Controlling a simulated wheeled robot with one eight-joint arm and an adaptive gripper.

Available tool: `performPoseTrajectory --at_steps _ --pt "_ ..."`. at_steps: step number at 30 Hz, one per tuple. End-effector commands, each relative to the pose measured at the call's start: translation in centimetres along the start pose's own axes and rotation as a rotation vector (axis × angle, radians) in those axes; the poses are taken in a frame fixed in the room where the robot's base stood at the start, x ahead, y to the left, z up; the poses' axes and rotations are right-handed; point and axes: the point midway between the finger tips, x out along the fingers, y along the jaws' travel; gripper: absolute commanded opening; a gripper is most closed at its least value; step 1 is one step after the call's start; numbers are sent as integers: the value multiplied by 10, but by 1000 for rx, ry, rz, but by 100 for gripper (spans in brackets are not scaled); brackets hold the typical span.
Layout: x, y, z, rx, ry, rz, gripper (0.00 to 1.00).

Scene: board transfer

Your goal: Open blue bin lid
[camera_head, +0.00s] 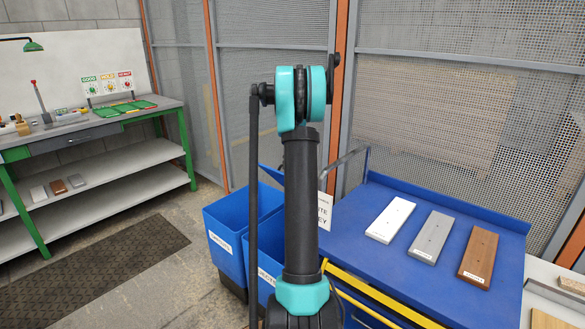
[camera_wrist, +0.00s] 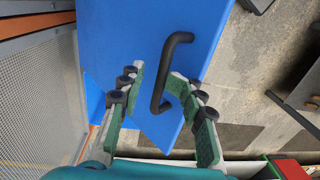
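The blue lid (camera_wrist: 125,30) fills the middle of the wrist view, with a black bar handle (camera_wrist: 157,82) on it. My gripper (camera_wrist: 158,72) is open, its two green-padded fingers apart, with the handle in front of and partly between the fingertips. The right fingertip appears close to the handle; I cannot tell whether they touch. Nothing is held. In the head view, two blue bins with white labels, the left bin (camera_head: 225,246) and the right bin (camera_head: 266,284), stand left of my arm. My arm hides my gripper and much of the lid area there.
A blue table (camera_head: 405,262) at right carries a white board (camera_head: 390,219), a grey board (camera_head: 431,237) and a brown board (camera_head: 478,256). A mesh fence (camera_head: 450,120) stands behind. A workbench (camera_head: 92,126) is at far left, with free floor and a dark mat (camera_head: 95,265) before it.

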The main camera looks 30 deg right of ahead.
Motion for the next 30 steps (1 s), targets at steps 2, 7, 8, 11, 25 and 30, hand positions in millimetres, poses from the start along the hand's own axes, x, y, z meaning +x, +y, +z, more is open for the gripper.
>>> performPoseTrajectory --at_steps 2,7,8,11,25,30 --pt "0 1 0 1 0 1 31" --pt "0 0 0 1 0 1 31" --pt "0 1 0 1 0 1 31" --pt "-3 3 0 1 0 1 31" --pt "-28 19 0 1 0 0 31" --pt "-37 25 0 1 0 0 31"
